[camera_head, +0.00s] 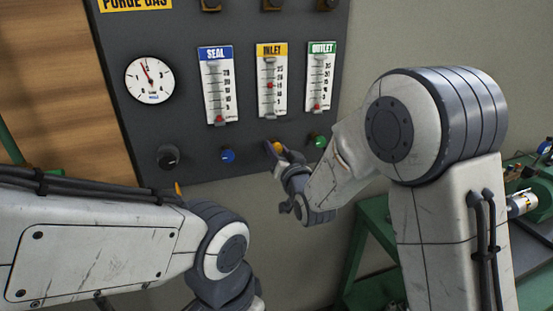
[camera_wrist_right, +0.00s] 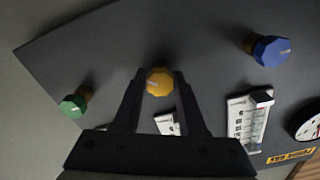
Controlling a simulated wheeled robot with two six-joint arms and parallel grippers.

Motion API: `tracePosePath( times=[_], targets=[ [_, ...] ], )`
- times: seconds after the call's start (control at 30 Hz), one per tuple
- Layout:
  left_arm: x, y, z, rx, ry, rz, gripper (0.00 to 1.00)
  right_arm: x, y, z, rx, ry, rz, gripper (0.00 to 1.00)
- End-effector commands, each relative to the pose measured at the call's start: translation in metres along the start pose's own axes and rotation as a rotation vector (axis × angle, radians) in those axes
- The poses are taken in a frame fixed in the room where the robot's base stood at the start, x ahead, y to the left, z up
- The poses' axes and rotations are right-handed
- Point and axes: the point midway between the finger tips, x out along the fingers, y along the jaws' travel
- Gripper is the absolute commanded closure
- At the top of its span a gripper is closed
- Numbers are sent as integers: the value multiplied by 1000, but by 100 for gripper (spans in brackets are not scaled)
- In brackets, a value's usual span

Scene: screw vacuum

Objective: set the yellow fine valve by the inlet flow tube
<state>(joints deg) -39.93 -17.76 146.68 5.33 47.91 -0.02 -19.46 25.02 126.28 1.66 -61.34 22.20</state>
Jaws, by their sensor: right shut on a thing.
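The yellow fine valve (camera_head: 277,147) sits on the dark panel below the inlet flow tube (camera_head: 271,80), which has a yellow INLET label. The tube's red float is around the middle of its scale. My right gripper (camera_head: 279,151) is at the yellow valve, and its fingers partly cover it in the head view. In the right wrist view the yellow knob (camera_wrist_right: 159,81) is between the two fingertips (camera_wrist_right: 160,82), and the gripper is shut on it. My left arm comes in at the lower left; its fingers do not show clearly.
The blue valve (camera_head: 228,156) is left of the yellow one and the green valve (camera_head: 320,141) is close on its right. A black knob (camera_head: 168,157) and a round gauge (camera_head: 149,80) are farther left. A green frame (camera_head: 372,232) stands lower right.

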Motion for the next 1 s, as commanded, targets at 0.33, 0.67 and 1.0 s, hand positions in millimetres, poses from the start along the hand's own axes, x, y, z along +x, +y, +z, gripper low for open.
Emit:
tracePosePath(
  times=[0.33, 0.67, 1.0],
  targets=[
    [36, -3, 2, 0, 0, 0, 100, 0, 1, 3, -290, 2, 0, 100],
    [50, -4, 3, 0, 0, 0, 100, 0, 0, 2, -456, 0, 0, 100],
    [53, -4, 3, 0, 0, 0, 100, 0, 0, 1, -503, -2, 0, 100]
  ],
)
